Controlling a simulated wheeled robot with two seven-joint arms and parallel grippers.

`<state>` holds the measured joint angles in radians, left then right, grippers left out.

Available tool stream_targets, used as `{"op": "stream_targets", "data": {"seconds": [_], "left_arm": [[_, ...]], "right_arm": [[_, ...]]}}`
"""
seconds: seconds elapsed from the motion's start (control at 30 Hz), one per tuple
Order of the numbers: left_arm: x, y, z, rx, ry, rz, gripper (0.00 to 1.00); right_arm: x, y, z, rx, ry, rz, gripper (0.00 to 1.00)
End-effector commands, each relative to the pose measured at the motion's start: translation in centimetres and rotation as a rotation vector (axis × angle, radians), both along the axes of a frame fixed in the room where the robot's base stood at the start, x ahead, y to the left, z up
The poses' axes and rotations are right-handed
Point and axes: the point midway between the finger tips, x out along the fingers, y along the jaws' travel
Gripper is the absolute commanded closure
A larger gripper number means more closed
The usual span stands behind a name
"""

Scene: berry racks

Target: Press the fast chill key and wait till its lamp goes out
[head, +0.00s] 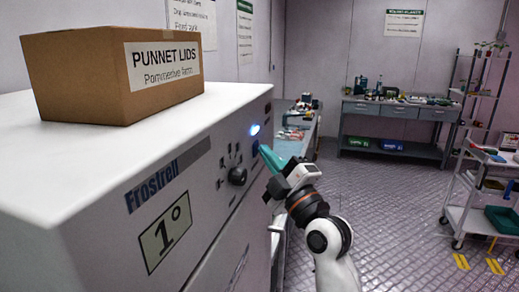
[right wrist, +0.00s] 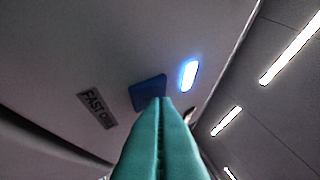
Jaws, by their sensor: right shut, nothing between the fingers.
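The fast chill key is a dark blue square (right wrist: 146,91) on the chiller's panel, beside a label (right wrist: 97,107) of which "FAST C" can be read. Its lamp (right wrist: 188,75) is lit bluish white; it also glows in the head view (head: 254,129). My right gripper (head: 264,151) has teal fingers, shut and empty, pointing at the panel just below the lamp. In the right wrist view the fingertips (right wrist: 166,101) overlap the key's lower right edge. I cannot tell whether they touch it. My left gripper is not in view.
The white Frostrell chiller (head: 75,200) fills the left, with a dial (head: 237,176) beside the key. A punnet lids carton (head: 75,75) stands on top. A workbench (head: 390,108) is at the back and a trolley (head: 470,205) at right. The middle floor is clear.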

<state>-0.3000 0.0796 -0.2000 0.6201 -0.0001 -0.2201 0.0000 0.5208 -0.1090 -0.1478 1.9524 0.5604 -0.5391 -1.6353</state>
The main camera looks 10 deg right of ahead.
Motion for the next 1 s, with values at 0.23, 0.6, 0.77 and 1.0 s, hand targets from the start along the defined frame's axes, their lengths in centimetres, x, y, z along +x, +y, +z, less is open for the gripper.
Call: {"op": "stream_targets", "data": {"seconds": [0.23, 0.6, 0.77, 1.0], "left_arm": [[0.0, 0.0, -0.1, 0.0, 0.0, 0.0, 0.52], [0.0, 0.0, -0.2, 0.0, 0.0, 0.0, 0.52], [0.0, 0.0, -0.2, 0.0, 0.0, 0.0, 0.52], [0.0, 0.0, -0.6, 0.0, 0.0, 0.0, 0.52]], "right_arm": [[-0.2, -0.4, 0.0, -0.002, -0.001, -0.001, 1.0], [-0.7, -1.6, 0.0, 0.001, 0.0, 0.001, 1.0], [-0.7, -1.6, 0.0, 0.0, 0.0, 0.0, 1.0], [-1.3, -3.1, -0.1, -0.002, -0.002, -0.003, 1.0]]}}
